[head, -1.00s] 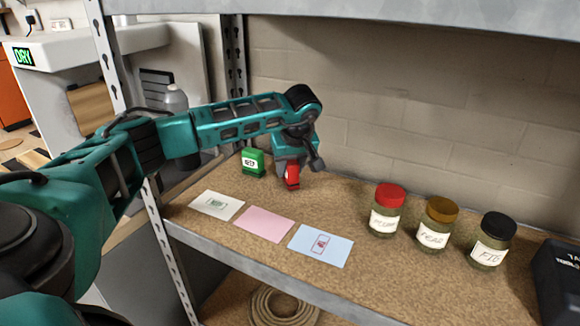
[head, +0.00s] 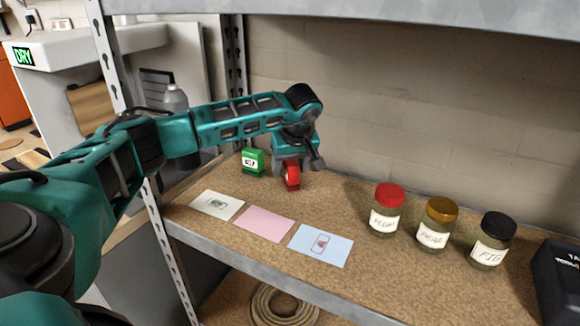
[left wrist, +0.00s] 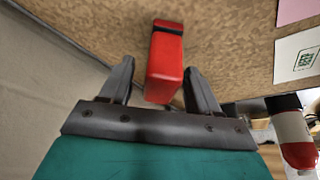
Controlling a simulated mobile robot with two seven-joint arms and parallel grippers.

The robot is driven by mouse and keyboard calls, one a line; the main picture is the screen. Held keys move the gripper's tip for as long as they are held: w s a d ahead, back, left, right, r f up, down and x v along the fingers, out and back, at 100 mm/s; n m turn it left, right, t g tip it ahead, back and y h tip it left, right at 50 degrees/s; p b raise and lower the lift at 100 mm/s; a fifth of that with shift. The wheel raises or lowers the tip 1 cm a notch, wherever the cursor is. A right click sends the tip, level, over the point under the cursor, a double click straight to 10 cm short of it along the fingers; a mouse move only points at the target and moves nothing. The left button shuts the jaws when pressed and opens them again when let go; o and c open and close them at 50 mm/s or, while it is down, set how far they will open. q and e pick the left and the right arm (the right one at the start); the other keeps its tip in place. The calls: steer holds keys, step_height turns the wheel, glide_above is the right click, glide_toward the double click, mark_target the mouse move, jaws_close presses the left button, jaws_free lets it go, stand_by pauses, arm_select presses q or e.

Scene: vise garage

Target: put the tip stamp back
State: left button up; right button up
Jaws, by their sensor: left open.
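A red stamp (head: 291,178) stands on the cork-coloured shelf near the wall. It also shows in the left wrist view as a red block (left wrist: 165,62) with a dark band. My left gripper (head: 294,174) is open above the stamp. In the left wrist view the fingers (left wrist: 158,82) stand apart on both sides of its near end, with gaps visible. A green stamp (head: 252,161) with a small white label stands to the left. I cannot tell from the lettering which one is the tip stamp. My right gripper is not in view.
A white card (head: 217,205) with green print, a pink card (head: 264,224) and a blue card (head: 321,245) lie along the front. Jars with red (head: 387,211), gold (head: 436,225) and black (head: 493,240) lids stand right. An upper shelf (head: 400,15) hangs overhead.

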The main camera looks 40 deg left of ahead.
arm_select(q)
steer(key=v, duration=1.1)
steer(key=shift+s+r, duration=0.15)
steer(key=shift+r, duration=0.15)
steer(key=shift+d, duration=0.1)
